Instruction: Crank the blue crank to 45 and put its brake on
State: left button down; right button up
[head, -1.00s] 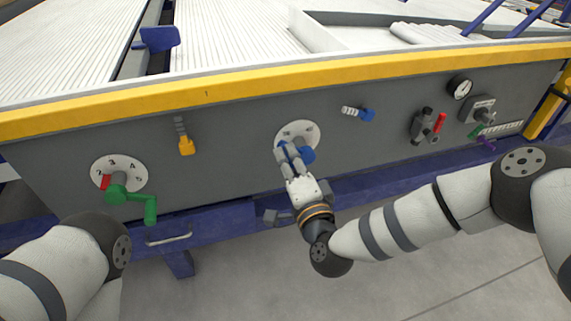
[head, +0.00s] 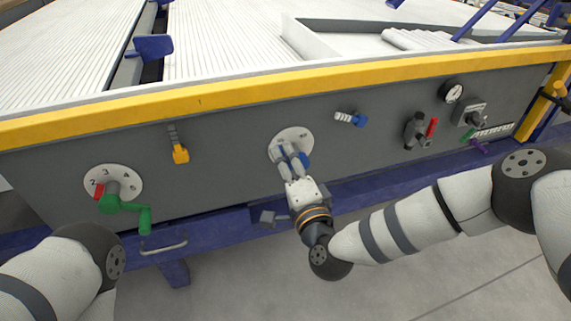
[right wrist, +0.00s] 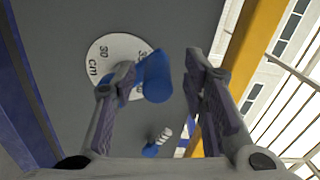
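The blue crank (head: 304,160) sits on a round white dial (head: 276,149) in the middle of the grey panel, partly hidden by my right gripper (head: 288,153). In the right wrist view, the crank's blue handle (right wrist: 155,76) stands between the two fingers of my right gripper (right wrist: 160,85). It is close to the left finger, with a clear gap to the right finger. The dial (right wrist: 106,58) shows "30" and "cm"; the set value cannot be read. The blue brake lever (head: 358,120) is right of the dial, by a white striped mark. My left gripper is out of view.
A green crank (head: 125,205) with a numbered dial and a yellow lever (head: 180,153) are on the panel's left. A gauge (head: 452,92), a red lever (head: 432,127) and small knobs are at the right. A yellow rail (head: 220,98) runs above; a blue beam runs below.

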jog(key=v, duration=1.2)
jog(key=shift+c, duration=0.2)
